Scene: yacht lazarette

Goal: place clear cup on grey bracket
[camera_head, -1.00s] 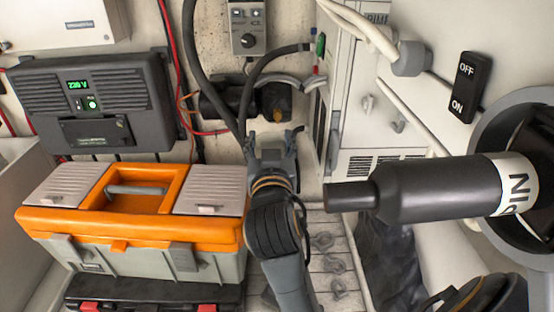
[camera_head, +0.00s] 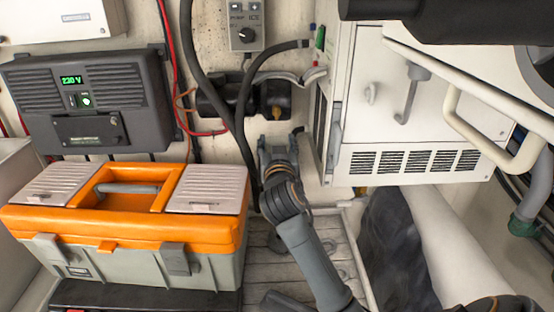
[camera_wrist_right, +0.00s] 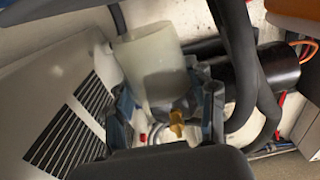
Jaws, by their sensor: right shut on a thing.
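My right gripper (camera_head: 278,142) is in the middle of the head view, in front of the back wall and right of the toolbox. The right wrist view shows a translucent whitish cup (camera_wrist_right: 152,62) between its two fingers (camera_wrist_right: 166,105). The gripper is shut on this cup, and its lower part is partly hidden by the fingers. I cannot make out the cup in the head view. A grey hook-shaped piece (camera_head: 410,95) is at the white cabinet front; I cannot tell whether it is the grey bracket. My left gripper is not in view.
An orange and grey toolbox (camera_head: 125,225) stands at the left. A dark unit with a green display (camera_head: 90,100) is on the wall. Black hoses (camera_head: 245,105) hang close to my right gripper. A white vented cabinet (camera_head: 410,163) stands to its right.

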